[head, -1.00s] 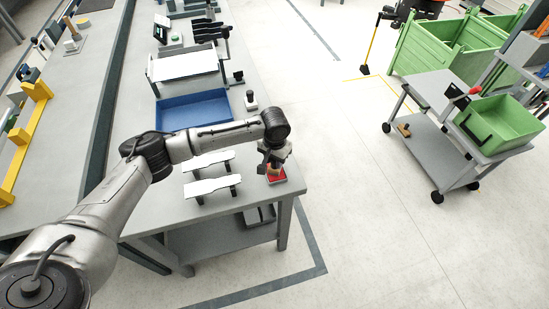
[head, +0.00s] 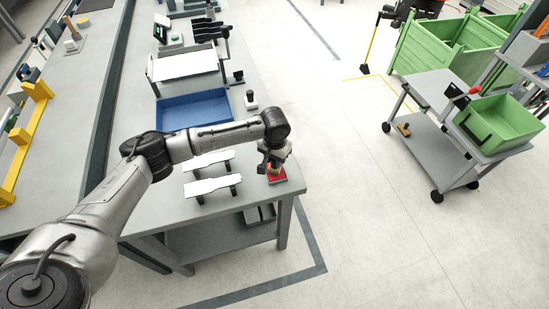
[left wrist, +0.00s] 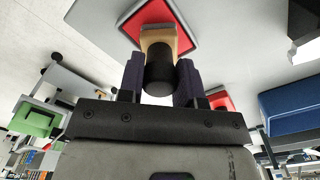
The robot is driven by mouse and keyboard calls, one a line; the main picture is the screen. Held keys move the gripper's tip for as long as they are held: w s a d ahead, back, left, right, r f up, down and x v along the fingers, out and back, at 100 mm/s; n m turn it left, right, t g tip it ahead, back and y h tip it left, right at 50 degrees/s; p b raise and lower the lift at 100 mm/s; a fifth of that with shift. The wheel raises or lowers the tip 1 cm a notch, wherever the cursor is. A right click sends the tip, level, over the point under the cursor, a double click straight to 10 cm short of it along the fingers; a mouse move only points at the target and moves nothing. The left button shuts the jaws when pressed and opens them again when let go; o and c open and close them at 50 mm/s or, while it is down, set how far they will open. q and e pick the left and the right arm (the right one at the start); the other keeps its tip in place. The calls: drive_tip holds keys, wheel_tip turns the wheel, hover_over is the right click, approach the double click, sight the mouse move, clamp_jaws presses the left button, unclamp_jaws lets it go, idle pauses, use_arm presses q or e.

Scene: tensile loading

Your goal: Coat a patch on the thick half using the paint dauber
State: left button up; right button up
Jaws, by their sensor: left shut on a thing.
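My left gripper (head: 272,164) is at the near right corner of the grey bench and is shut on the paint dauber. In the left wrist view the dauber's black handle (left wrist: 159,70) stands between the two dark fingers, with its tan block (left wrist: 166,36) beyond. The block is at a red pad (left wrist: 177,12) in a pale tray; I cannot tell whether it touches. The red pad (head: 279,178) also shows under the gripper in the head view. Two white waisted plates, the far one (head: 208,160) and the near one (head: 211,185), lie on dark supports left of the gripper. My right gripper is out of view.
A blue tray (head: 193,110) lies behind the white plates. A small black-knobbed object (head: 250,99) stands beside it at the bench edge. A white panel (head: 184,65) is farther back. A cart with a green bin (head: 500,122) stands to the right, across open floor.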

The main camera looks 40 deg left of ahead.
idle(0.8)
use_arm(q)
drive_tip(key=shift+f+p, duration=0.15)
drive_tip(key=shift+p, duration=0.35)
idle(0.5)
idle(0.7)
wheel_tip(320, 180, up, 3)
drive_tip(key=p, duration=0.3)
drive_tip(key=shift+f, duration=0.15)
wheel_tip(320, 180, up, 5)
drive_tip(key=p, duration=0.6)
drive_tip(key=shift+f+p, duration=0.2)
drive_tip(key=shift+p, duration=0.15)
idle(0.5)
